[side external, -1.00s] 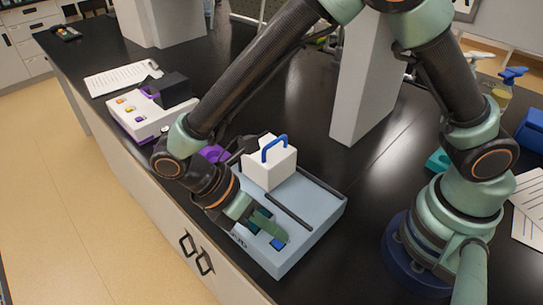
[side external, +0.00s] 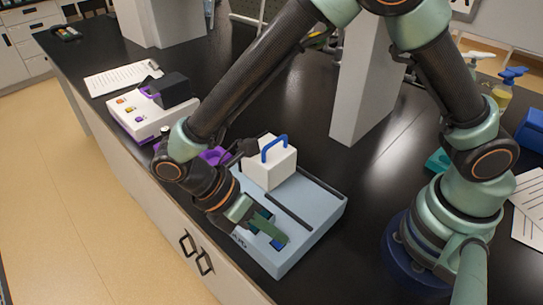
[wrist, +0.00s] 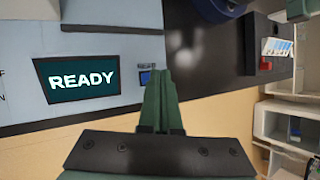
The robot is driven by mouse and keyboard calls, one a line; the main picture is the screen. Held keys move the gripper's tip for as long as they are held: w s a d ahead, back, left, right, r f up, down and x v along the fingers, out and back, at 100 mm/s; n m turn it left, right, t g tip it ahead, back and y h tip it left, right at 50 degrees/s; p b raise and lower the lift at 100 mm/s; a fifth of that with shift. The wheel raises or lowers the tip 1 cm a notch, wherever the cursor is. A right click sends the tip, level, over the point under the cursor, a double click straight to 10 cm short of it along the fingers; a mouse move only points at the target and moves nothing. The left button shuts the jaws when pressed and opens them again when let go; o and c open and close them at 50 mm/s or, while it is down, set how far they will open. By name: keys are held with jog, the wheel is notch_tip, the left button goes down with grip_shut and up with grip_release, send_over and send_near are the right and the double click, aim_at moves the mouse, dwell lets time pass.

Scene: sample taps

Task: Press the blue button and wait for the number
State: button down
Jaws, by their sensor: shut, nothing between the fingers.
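The pale blue-grey instrument (side external: 316,222) sits on the black bench. Its blue button (wrist: 146,78) shows in the wrist view just left of my fingertips, partly hidden by them; a little of the button (side external: 276,245) shows beside the fingers in the side view. The dark screen (wrist: 82,78) reads "READY" in white letters. My gripper (wrist: 160,72) is shut and empty, with its green fingers together. In the side view its tip (side external: 284,239) is over the front of the instrument, close to the button. I cannot tell whether it touches.
A white box with a blue handle (side external: 270,165) stands on the instrument's rear part. A white device with coloured buttons (side external: 134,113) and a clipboard with paper (side external: 122,78) lie farther left. A grey pillar (side external: 362,90) rises behind. The bench's front edge is close.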

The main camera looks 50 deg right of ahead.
aim_at(274, 244)
jog(key=shift+f, duration=0.55)
dwell(0.6)
jog(key=shift+r, duration=0.8)
notch_tip(274, 244, up, 5)
dwell(0.8)
dwell(0.5)
jog(key=w+d+r+m+t+y, duration=0.2)
jog(key=d+r+m+t, duration=0.3)
jog(key=d+m, duration=0.3)
jog(key=w+d+r+m+t+y, duration=0.3)
jog(key=w+d+r+m+t, duration=0.2)
jog(key=d, duration=0.8)
notch_tip(274, 244, up, 2)
jog(key=m, duration=0.4)
jog(key=shift+d+r+t, duration=0.15)
jog(key=shift+d+t, duration=0.05)
jog(key=shift+t, duration=0.2)
